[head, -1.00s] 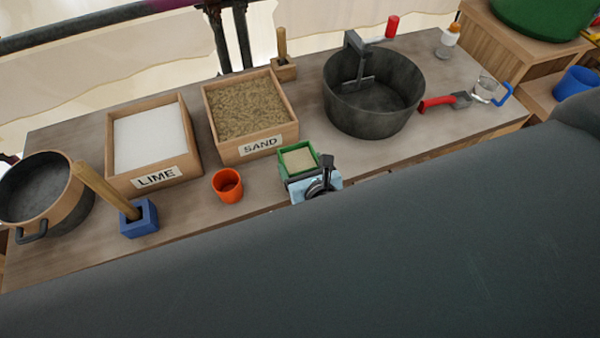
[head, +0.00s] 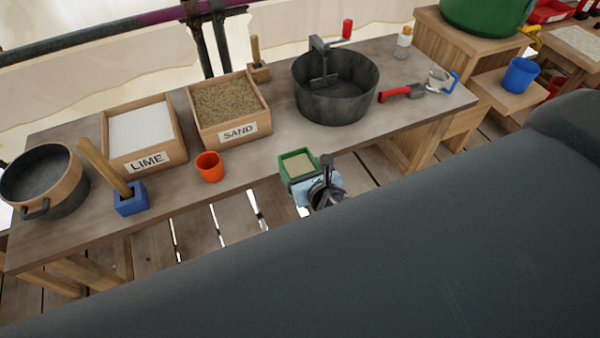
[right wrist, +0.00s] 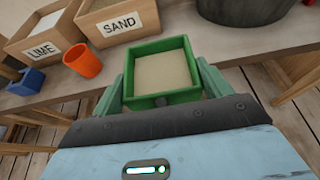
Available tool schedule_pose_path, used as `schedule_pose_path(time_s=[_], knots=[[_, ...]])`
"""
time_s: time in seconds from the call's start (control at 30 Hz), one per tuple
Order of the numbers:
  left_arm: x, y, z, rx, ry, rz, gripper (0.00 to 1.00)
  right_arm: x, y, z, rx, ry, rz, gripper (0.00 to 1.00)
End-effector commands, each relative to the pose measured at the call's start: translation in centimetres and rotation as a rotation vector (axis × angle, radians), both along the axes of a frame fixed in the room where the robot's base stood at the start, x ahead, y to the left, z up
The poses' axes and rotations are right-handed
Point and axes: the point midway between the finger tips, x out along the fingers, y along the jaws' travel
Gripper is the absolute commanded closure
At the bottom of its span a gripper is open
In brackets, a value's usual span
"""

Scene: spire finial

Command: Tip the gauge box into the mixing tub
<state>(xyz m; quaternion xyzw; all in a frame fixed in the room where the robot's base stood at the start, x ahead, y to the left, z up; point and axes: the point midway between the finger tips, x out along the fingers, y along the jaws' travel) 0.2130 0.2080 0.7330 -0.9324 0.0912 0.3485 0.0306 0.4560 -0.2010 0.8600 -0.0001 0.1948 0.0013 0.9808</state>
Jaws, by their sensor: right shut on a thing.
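The green gauge box (head: 297,164) holds pale sand-coloured material and is level. My right gripper (head: 303,180) is shut on the gauge box and holds it at the bench's front edge, over or just in front of it. In the right wrist view the box (right wrist: 161,98) sits between the two green fingers. The mixing tub (head: 336,107) is a dark grey round pan on the bench, behind and to the right of the box. A grey mixing tool with a red handle stands in it. The tub's near wall (right wrist: 245,10) shows at the top of the right wrist view. My left gripper is not in view.
An orange cup (head: 209,167) stands left of the box. The sand tray (head: 231,130) and lime tray (head: 148,162) are behind it. A red-handled trowel (head: 401,92) lies right of the tub. Bench in front of the tub is clear.

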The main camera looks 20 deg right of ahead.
Motion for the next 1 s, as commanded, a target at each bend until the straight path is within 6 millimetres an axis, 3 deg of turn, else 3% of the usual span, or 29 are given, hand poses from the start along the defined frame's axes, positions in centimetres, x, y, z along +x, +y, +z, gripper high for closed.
schedule_pose_path(time_s=[0.47, 0.8, 1.0], knots=[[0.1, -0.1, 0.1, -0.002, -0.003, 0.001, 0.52, -0.6, -0.4, 0.9, 0.001, -0.004, -0.003, 0.49], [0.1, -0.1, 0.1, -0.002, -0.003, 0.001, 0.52, -6.6, -1.1, 6.9, 0.001, -0.005, -0.007, 0.49], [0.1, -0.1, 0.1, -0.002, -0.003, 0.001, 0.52, -8.9, -1.3, 9.3, 0.0, -0.002, -0.004, 0.49]])
